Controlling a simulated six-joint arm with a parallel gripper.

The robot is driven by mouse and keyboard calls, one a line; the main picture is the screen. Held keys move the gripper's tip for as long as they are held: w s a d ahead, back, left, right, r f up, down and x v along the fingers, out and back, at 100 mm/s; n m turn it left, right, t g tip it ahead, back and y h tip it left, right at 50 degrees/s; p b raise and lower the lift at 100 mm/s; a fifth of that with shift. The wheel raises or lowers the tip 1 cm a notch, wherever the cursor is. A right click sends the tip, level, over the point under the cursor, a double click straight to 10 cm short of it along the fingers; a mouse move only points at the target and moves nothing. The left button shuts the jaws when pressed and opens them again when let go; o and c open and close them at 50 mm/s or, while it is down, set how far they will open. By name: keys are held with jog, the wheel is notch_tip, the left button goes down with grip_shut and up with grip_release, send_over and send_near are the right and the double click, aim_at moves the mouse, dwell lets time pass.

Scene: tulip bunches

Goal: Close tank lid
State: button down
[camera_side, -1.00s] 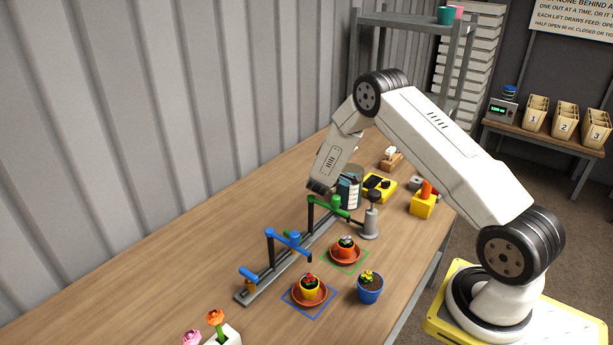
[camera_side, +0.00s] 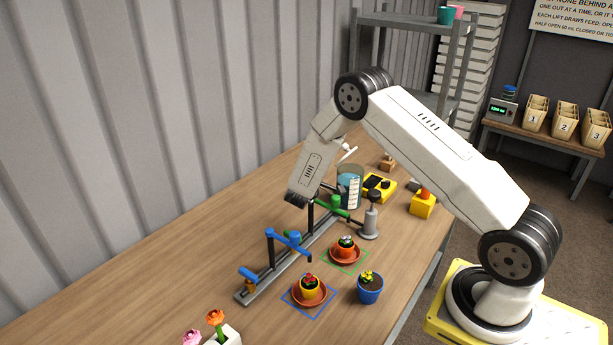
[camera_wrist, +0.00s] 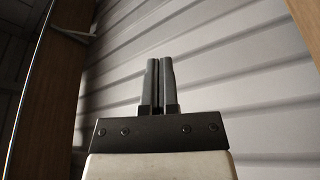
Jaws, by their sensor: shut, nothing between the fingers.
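The tank (camera_side: 344,174) is a clear, teal-tinted cylinder with a white marked label, standing on the bench behind the green-armed spout. A white, T-shaped piece (camera_side: 347,151) shows just above the tank's rim; I cannot tell whether it is part of the lid, and the lid's position is unclear.
A rail (camera_side: 262,285) carries a blue arm (camera_side: 287,238) and a green arm (camera_side: 333,208) below my wrist. Potted flowers, a grey pump-like post (camera_side: 370,222) and a yellow device (camera_side: 378,187) stand nearby. The bench's left part is clear.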

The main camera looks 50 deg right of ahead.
notch_tip(320, 180, up, 9)
jog(key=a, duration=0.2)
jog(key=w+f+m+g+y, duration=0.3)
jog(key=w+f+m+g, duration=0.2)
jog(key=m+g, duration=0.2)
jog(key=shift+f+g, duration=0.25)
jog(key=shift+g, duration=0.75)
dwell(0.5)
jog(key=shift+w, duration=0.1)
jog(key=s+d+f, duration=0.3)
jog(key=s+d, duration=0.2)
jog(key=d, duration=0.4)
jog(key=shift+s+d+f, duration=0.15)
jog(key=shift+d+f, duration=0.1)
jog(key=shift+f, duration=0.05)
dwell(0.3)
